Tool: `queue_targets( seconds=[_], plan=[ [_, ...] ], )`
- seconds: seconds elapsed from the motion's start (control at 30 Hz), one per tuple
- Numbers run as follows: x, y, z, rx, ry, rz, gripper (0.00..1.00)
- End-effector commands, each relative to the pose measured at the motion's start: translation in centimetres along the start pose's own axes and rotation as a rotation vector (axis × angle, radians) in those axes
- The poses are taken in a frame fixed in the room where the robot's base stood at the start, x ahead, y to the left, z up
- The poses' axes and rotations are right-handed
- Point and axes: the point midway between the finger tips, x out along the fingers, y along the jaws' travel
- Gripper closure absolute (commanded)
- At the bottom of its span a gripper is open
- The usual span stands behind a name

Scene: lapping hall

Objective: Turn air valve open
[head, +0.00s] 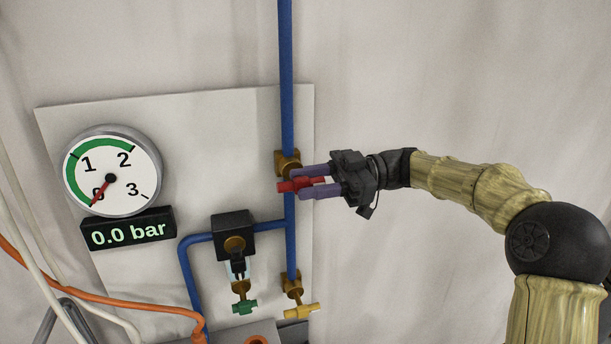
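The air valve has a brass body (287,162) on the vertical blue pipe and a red handle (286,187) that lies roughly horizontal, across the pipe. My gripper (314,182) reaches in from the right. Its two purple fingers are apart, one above and one below the right part of the red handle. I cannot tell whether the fingers touch the handle. The round gauge (112,172) has its red needle at 0, and the display (128,229) under it reads 0.0 bar.
A black regulator (234,236) with a green tap (244,307) hangs lower left of the valve. A yellow tap (301,311) sits at the pipe's lower end. An orange hose (100,297) crosses the lower left. The wall right of the panel is bare.

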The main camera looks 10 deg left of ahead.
Motion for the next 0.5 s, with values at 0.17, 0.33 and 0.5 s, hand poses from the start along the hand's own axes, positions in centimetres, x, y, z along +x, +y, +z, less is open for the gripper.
queue_targets(
  seconds=[0.17,0.33,0.5],
  plan=[
    [0.87,-0.01,-0.02,0.0,0.0,0.002,0.61],
    [0.87,-0.01,0.03,-0.001,0.0,0.002,0.61],
    [0.86,-0.01,0.03,0.0,0.0,0.001,0.85]
  ],
)
